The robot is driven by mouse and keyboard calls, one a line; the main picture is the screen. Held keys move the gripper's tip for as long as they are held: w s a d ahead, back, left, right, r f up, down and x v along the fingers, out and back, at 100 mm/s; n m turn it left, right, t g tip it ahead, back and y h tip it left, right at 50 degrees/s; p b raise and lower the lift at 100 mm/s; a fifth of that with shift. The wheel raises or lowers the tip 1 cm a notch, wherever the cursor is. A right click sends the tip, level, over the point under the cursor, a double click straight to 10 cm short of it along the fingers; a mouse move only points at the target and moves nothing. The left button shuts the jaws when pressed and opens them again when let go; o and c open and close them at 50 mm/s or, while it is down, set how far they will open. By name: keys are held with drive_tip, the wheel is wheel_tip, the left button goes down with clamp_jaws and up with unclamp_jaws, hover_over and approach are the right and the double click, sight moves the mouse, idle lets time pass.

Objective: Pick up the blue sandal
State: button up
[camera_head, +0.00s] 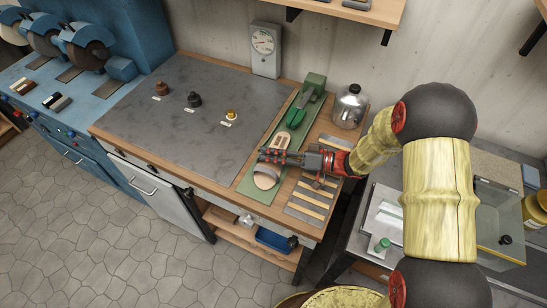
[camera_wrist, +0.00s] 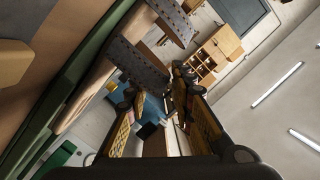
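Metal strips (camera_head: 310,199) lie right of the mat. A glass jar (camera_head: 349,107) and a dial gauge (camera_head: 265,50) stand at the back. Small knobs (camera_head: 194,99) sit on the grey bench top (camera_head: 150,125), otherwise clear. A blue bin (camera_head: 272,239) is on the shelf below.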

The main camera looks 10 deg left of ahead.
clamp_jaws()
idle(0.3)
drive_tip(key=shift+r+p, duration=0.3)
drive_tip(key=shift+r, duration=0.25)
wheel_tip(320, 180, up, 2)
drive_tip(key=shift+r+p, duration=0.25)
drive_tip(key=shift+p, duration=0.35)
drive_tip(key=s+a+r+p, duration=0.4)
drive_tip(key=s+a+r, duration=0.3)
drive_tip(key=s, duration=0.5)
wheel_tip(320, 180, up, 2)
drive_tip(key=shift+r, duration=0.25)
drive_tip(key=shift+s, duration=0.1)
drive_tip(key=shift+c, duration=1.2)
unclamp_jaws()
clamp_jaws()
